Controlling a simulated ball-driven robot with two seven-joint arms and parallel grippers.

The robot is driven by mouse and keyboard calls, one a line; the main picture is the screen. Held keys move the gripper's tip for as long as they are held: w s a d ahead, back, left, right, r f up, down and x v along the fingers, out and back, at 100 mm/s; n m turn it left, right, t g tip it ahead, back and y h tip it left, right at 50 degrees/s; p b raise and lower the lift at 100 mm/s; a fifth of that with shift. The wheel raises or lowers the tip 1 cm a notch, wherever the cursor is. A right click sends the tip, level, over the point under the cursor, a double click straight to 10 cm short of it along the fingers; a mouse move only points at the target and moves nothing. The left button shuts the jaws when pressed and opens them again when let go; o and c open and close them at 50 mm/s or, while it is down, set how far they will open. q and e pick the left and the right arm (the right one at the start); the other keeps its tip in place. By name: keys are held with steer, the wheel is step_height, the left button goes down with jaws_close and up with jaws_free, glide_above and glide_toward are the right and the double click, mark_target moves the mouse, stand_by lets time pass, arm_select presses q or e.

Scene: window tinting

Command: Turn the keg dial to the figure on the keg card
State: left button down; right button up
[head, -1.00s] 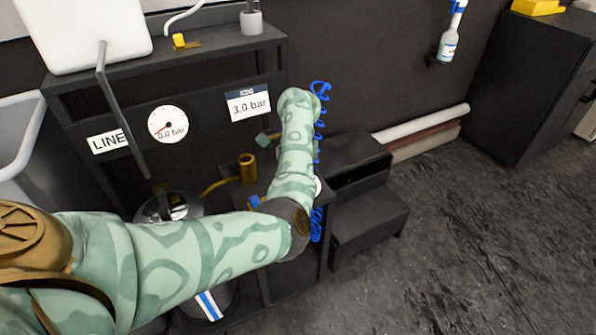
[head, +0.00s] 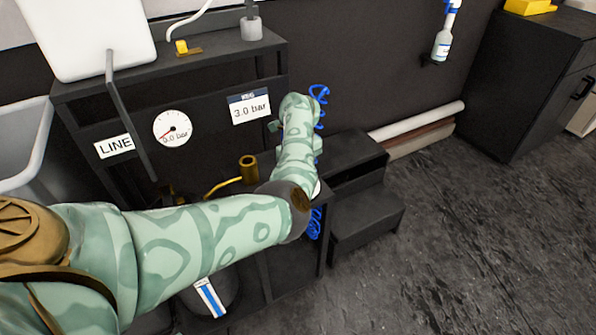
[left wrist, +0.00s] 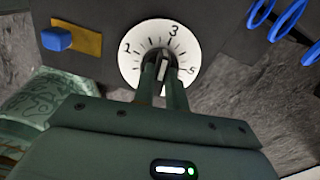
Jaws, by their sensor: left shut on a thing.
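The white dial (left wrist: 134,62) is in the left wrist view, with figures 2, 3 and 5 readable. My left gripper (left wrist: 162,72) is shut on the dark knob (left wrist: 162,60) at its centre. The fingers hide the lower dial, and I cannot tell exactly where the knob points. In the head view my left forearm hides the gripper and most of the dial. The card (head: 249,107) on the dark rack reads 3.0 bar. The round gauge (head: 172,128) reads 0.0 bar. My right gripper is not in view.
A blue coiled hose (head: 319,92) hangs right of my forearm. A LINE sign (head: 115,146) and a brass cylinder (head: 249,168) are to its left. Black steps (head: 368,215) stand right of the rack. A blue knob (left wrist: 57,39) is near the dial. The floor at right is clear.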

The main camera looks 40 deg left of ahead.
arm_select(q)
steer(key=shift+m, duration=0.6)
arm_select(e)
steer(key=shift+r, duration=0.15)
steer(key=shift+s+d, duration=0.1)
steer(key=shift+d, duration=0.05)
arm_select(q)
steer(key=c, duration=1.4)
jaws_free()
steer(key=shift+c, duration=0.2)
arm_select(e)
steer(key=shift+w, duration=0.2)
